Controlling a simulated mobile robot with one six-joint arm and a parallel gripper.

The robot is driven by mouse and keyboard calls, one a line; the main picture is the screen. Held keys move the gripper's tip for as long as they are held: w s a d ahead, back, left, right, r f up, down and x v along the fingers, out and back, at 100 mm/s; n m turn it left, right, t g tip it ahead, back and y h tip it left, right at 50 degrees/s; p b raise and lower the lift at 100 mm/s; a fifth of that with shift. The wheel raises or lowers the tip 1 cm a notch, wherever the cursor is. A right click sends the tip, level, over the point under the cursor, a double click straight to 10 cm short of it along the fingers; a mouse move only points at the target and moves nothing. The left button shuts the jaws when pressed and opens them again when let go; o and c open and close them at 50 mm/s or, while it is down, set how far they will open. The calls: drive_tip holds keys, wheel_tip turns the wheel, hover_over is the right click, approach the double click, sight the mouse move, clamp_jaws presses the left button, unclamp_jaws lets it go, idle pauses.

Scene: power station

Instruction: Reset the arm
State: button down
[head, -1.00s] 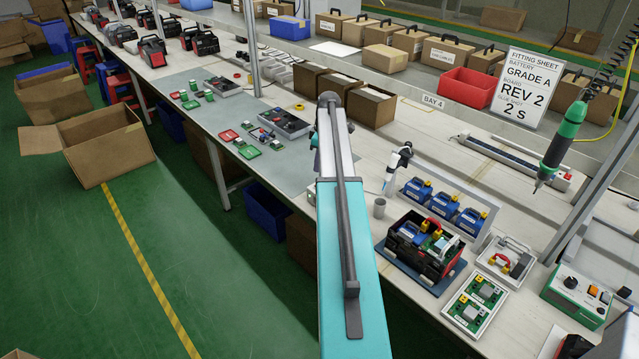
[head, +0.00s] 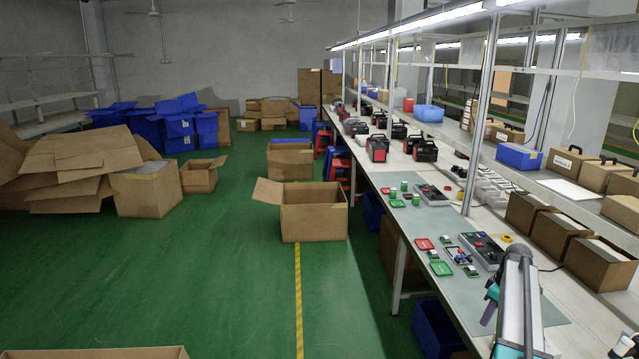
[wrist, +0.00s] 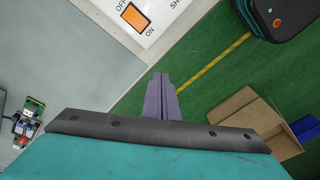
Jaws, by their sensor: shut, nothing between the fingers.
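My gripper (wrist: 162,98) shows in the wrist view as two purple-grey fingers pressed together, with nothing between them. In the head view the purple gripper (head: 489,303) is at the lower right, beside my grey and teal arm, near the front edge of the workbench (head: 405,238). The arm covers part of the grey mat (head: 425,215) there. Whether the gripper is over the mat or just off the bench edge is hard to tell.
Green and red boards (head: 440,269) and a dark tray (head: 482,250) lie close to my arm. An open cardboard box (head: 315,215) stands on the floor left of the bench. Blue bins (head: 432,325) sit under it. The green floor (head: 200,280) at left is largely clear.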

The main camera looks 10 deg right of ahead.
drive_tip(key=s+a+f+n+g+y+b, duration=0.1)
drive_tip(key=s+a+f+g, duration=0.1)
drive_tip(key=a+f, duration=1)
drive_tip(key=s+a+f+n+g+b, duration=0.1)
drive_tip(key=a+f+n, duration=0.1)
drive_tip(key=a+f, duration=1)
drive_tip(key=s+a+f+g+b, duration=0.1)
drive_tip(key=s+a+f, duration=0.4)
drive_tip(key=s+a, duration=0.25)
drive_tip(key=s+a+f+g, duration=0.2)
drive_tip(key=s+a+f, duration=0.3)
drive_tip(key=a, duration=0.4)
drive_tip(key=s+a+f+m, duration=0.1)
drive_tip(key=s+a+m, duration=0.1)
drive_tip(key=s, duration=0.6)
drive_tip(key=s+a+f+m+h+b, duration=0.1)
drive_tip(key=s+a+f+m, duration=0.1)
drive_tip(key=s, duration=0.6)
drive_tip(key=s+a+f+m+h, duration=0.1)
drive_tip(key=s+a+m, duration=0.2)
drive_tip(key=s+m, duration=0.2)
drive_tip(key=shift+s+a+f+g, duration=0.25)
drive_tip(key=shift+s+a+g, duration=0.15)
drive_tip(key=shift+s, duration=1.05)
drive_tip(key=shift+d, duration=0.15)
